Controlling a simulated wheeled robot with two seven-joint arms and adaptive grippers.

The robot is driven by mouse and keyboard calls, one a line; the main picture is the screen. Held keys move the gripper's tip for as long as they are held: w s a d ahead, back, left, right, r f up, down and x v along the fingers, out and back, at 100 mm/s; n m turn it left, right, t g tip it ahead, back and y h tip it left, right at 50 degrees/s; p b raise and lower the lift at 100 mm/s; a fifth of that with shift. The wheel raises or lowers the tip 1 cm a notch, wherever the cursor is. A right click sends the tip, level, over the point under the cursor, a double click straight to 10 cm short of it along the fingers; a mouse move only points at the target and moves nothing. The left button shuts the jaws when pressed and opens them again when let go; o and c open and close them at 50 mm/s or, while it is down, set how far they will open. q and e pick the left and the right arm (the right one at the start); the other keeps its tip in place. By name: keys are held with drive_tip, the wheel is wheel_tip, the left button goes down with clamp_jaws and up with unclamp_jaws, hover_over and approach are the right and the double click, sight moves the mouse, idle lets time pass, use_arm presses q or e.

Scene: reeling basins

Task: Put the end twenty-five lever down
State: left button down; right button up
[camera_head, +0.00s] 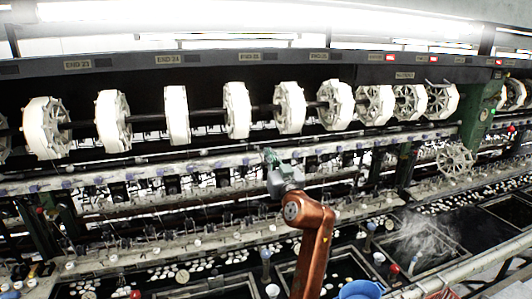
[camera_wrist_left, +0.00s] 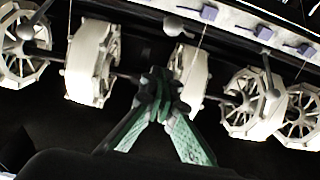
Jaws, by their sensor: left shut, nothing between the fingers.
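The END 25 sign (camera_head: 250,57) is on the dark top beam, with a white reel (camera_head: 237,110) below it. My left gripper (camera_head: 268,157) is in front of the pale rail, below and slightly right of that reel. In the left wrist view, its green fingers (camera_wrist_left: 158,88) meet at the tips with nothing between them. Round grey knobs show there: one (camera_wrist_left: 174,25) above the fingertips and another on a thin rod (camera_wrist_left: 268,80) to the right. I cannot tell which is the end twenty-five lever. In the head view the lever is too small or hidden to make out.
More white reels line the dark shaft, such as one at the left (camera_head: 113,120). The pale rail (camera_head: 90,178) runs across below them, close to the gripper. Dark basins with white cocoons and a blue bowl (camera_head: 361,290) lie in front. A green post (camera_head: 478,115) stands right.

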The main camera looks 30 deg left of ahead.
use_arm(q)
drive_tip(key=b+v, duration=0.2)
drive_tip(key=v, duration=0.8)
drive_tip(key=shift+s+f+b, duration=0.15)
drive_tip(key=shift+s+b, duration=0.1)
drive_tip(key=shift+b, duration=0.15)
drive_tip(key=shift+d, duration=0.15)
idle(0.5)
